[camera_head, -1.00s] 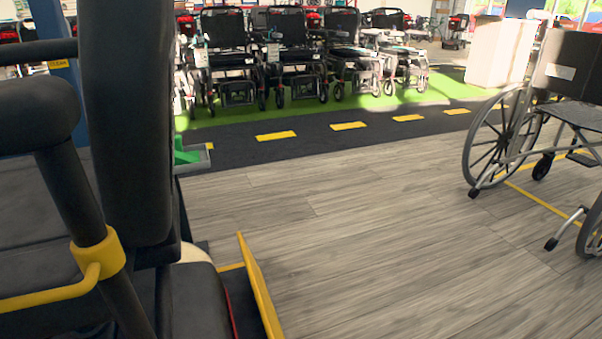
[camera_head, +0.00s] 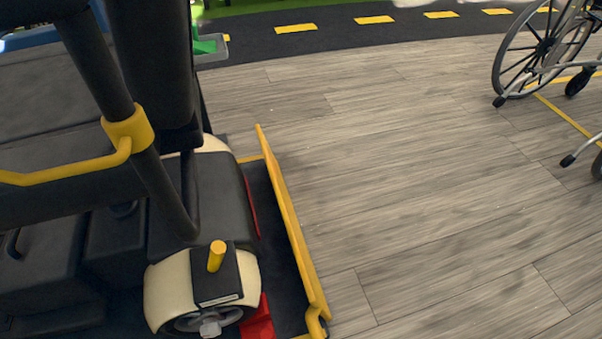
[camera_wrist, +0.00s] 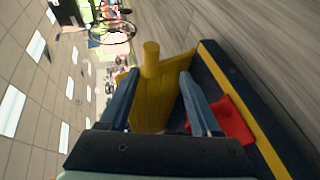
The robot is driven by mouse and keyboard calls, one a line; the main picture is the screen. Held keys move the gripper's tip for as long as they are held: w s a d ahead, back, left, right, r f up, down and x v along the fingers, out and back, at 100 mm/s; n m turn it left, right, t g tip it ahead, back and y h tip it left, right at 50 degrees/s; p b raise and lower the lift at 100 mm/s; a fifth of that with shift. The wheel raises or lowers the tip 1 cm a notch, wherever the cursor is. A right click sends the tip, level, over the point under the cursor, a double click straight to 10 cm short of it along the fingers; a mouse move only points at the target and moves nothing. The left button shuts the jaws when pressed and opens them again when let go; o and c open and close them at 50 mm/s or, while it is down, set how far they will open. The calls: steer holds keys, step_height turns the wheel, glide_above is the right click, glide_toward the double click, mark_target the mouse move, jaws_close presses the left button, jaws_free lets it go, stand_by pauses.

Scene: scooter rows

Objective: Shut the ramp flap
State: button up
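The ramp flap (camera_head: 287,225) is a long yellow panel along the right edge of a dark platform in the head view. It stands up from the edge, tilted, with a curved yellow piece at its near end. In the wrist view a yellow panel (camera_wrist: 163,98) with a thick round yellow post (camera_wrist: 151,58) shows ahead of and between my fingers; it looks like the flap. My gripper (camera_wrist: 159,74) has its two blue-grey fingers apart. I cannot tell whether either finger touches the yellow panel. My gripper is outside the head view.
A scooter's cream wheel cover (camera_head: 170,295), with a yellow peg (camera_head: 216,256) on a black block, stands left of the flap. A red block (camera_head: 258,320) sits beside the wheel, also in the wrist view (camera_wrist: 236,117). A wheelchair (camera_head: 545,45) stands far right. Wooden floor between is clear.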

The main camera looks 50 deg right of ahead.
steer(key=v, duration=0.5)
steer(key=shift+a, duration=0.3)
